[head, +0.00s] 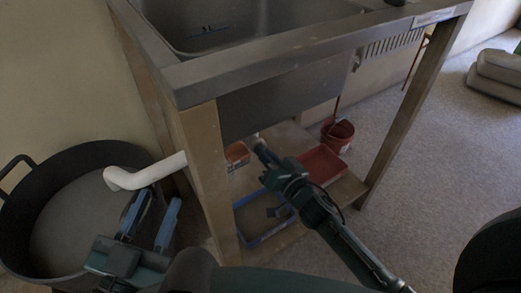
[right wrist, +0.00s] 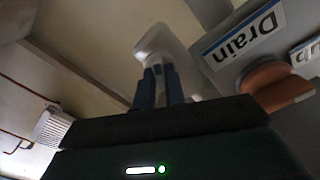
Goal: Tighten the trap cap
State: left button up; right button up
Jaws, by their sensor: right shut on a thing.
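My right gripper (head: 262,146) reaches under the sink. In the right wrist view its blue fingers (right wrist: 160,72) are shut on a smooth white piece (right wrist: 160,42). It may be the trap cap, but its threads and seat are hidden. A ribbed white cap-like part (right wrist: 53,127) shows at the left of that view, apart from the fingers. A white pipe (head: 145,175) pokes out past the sink's front left leg over a black tub. My left gripper (head: 156,202) is open and empty, just below the pipe's bent end.
The black tub (head: 22,232) stands at the left. The wooden leg (head: 206,165) stands between my grippers. A blue tray (head: 262,234), a red tray (head: 320,165) and a red bucket (head: 340,136) are under the sink. A "Drain" label (right wrist: 243,35) and orange part (right wrist: 272,78) are near the right fingers.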

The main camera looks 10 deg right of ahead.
jog(key=m+p, duration=0.1)
jog(key=m, duration=0.1)
jog(key=m+p, duration=0.3)
jog(key=m, duration=0.1)
jog(key=shift+r, duration=0.25)
grip_shut()
jog(key=shift+f+m+p, duration=0.25)
jog(key=shift+m+p, duration=0.1)
jog(key=shift+m, duration=0.65)
jog(key=m+p, duration=0.1)
jog(key=m, duration=0.7)
